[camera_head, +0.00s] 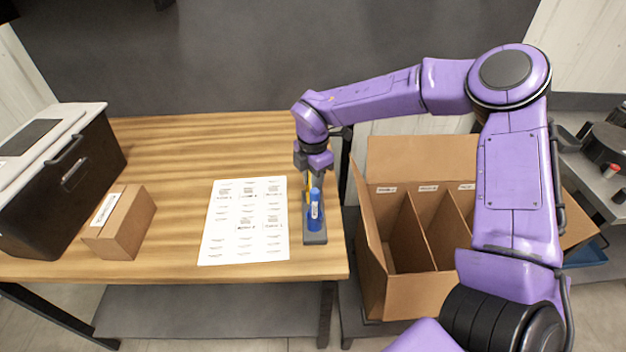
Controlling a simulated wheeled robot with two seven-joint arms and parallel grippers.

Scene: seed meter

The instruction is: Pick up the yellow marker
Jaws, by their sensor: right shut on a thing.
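The yellow marker (306,190) shows only as a thin yellow strip behind the blue marker, at the right end of the wooden table. Most of it is hidden by my gripper and the blue marker. My right gripper (314,182) points down from above and is shut on the yellow marker. I cannot tell whether the marker is clear of the dark holder (315,239) below. My left gripper is not in view.
A printed sheet (212,243) lies just left. A divided cardboard box (375,272) stands right of the table. A small carton (128,229) and a dark machine (75,178) sit left.

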